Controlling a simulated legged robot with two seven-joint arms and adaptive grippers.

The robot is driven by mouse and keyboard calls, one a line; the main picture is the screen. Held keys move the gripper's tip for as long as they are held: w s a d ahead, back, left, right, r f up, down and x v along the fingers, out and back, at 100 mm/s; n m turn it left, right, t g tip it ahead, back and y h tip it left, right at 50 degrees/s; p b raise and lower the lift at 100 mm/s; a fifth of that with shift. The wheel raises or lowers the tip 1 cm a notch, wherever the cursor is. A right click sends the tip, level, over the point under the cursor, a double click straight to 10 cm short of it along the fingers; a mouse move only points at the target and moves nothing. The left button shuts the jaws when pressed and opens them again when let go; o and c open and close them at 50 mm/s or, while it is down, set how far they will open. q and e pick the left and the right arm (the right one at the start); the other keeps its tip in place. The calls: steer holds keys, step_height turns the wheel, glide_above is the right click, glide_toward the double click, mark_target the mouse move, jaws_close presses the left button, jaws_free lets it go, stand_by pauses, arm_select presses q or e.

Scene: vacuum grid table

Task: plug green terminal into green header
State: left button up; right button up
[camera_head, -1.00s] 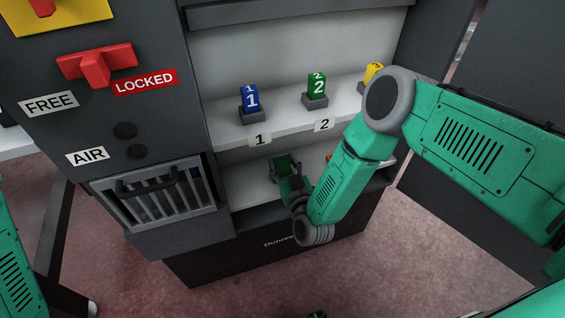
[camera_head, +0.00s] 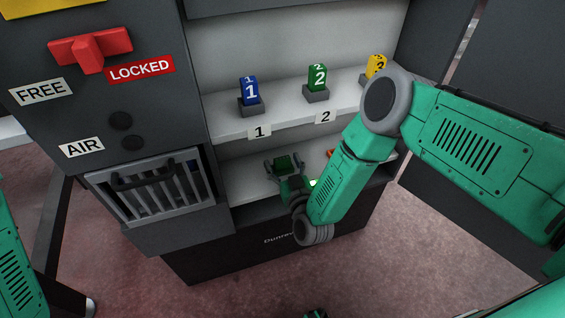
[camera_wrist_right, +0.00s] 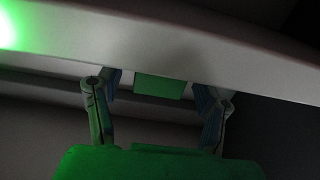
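My right gripper (camera_head: 284,166) is at the lower shelf, its two fingers spread. A dark green block (camera_head: 284,162), likely the green terminal or header, shows between them. In the right wrist view, the green block (camera_wrist_right: 159,88) lies between the fingertips, with a gap on each side; the fingers do not appear to touch it. I cannot tell terminal from header here, nor how deep any plug is seated. My left gripper is out of view.
On the upper shelf stand a blue block 1 (camera_head: 250,91), a green block 2 (camera_head: 317,78) and a yellow block 3 (camera_head: 376,66) in grey sockets. A red handle (camera_head: 90,49) and a barred basket (camera_head: 157,188) are at the left. My right forearm hides part of the lower shelf.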

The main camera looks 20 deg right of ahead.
steer(key=s, duration=1.2)
steer(key=shift+d, duration=0.25)
steer(key=s+d+r+g+p, duration=0.2)
steer(key=s+g, duration=0.3)
steer(key=s, duration=0.3)
steer(key=s+d+r+g+p, duration=0.2)
steer(key=s+d+g+p, duration=0.2)
steer(key=s, duration=0.4)
steer(key=s+d+r+g+p, duration=0.3)
steer(key=s+d+g+p, duration=0.1)
steer(key=s+g, duration=0.4)
steer(key=shift+d+h, duration=0.3)
steer(key=shift+d, duration=0.2)
